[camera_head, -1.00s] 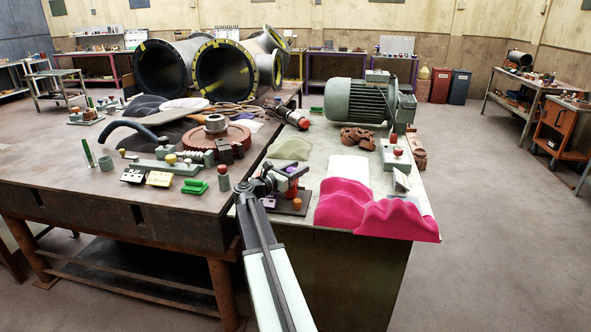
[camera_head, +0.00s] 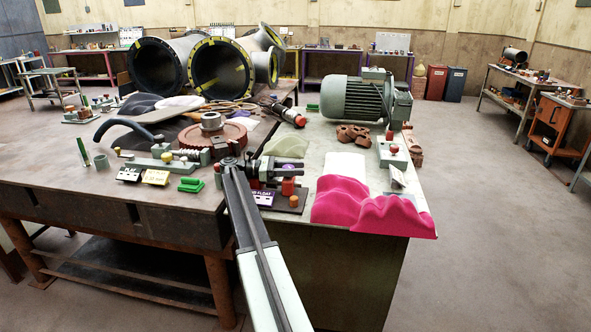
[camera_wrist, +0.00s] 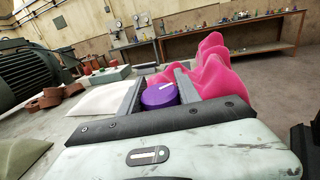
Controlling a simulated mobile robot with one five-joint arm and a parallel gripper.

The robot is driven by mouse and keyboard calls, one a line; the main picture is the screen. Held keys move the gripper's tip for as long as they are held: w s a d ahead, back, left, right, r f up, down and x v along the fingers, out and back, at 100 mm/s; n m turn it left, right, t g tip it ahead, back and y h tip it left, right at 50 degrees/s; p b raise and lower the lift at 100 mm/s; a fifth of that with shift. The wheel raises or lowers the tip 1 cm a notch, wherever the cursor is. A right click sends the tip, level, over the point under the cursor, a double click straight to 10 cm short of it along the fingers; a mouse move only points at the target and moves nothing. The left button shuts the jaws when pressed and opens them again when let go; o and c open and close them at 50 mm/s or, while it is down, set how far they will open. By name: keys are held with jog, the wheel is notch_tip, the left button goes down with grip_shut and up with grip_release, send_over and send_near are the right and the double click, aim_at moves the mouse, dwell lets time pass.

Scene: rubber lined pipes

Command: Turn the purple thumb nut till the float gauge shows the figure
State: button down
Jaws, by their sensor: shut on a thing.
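The purple thumb nut (camera_wrist: 158,97) shows in the wrist view as a round purple cap with a pale mark on its top. My gripper (camera_wrist: 154,88) has its two grey fingers on either side of it, shut on it. A purple label reading "FLOAT" (camera_head: 263,198) is at the stand's left. A red part (camera_head: 288,187) stands under my gripper. I cannot make out the gauge's reading.
Crumpled pink cloth (camera_head: 375,210) lies just right of the stand. A white pad (camera_head: 345,164) and a green-grey motor (camera_head: 365,98) are behind. A reddish flanged wheel (camera_head: 212,138) and small blocks crowd the brown table at the left.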

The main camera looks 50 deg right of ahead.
jog(key=shift+s+m+g+y, duration=0.1)
jog(key=shift+m+g+y, duration=0.3)
jog(key=shift+y, duration=0.1)
jog(key=shift+s, duration=0.1)
jog(key=c, duration=0.9)
grip_release()
jog(key=shift+o, duration=0.2)
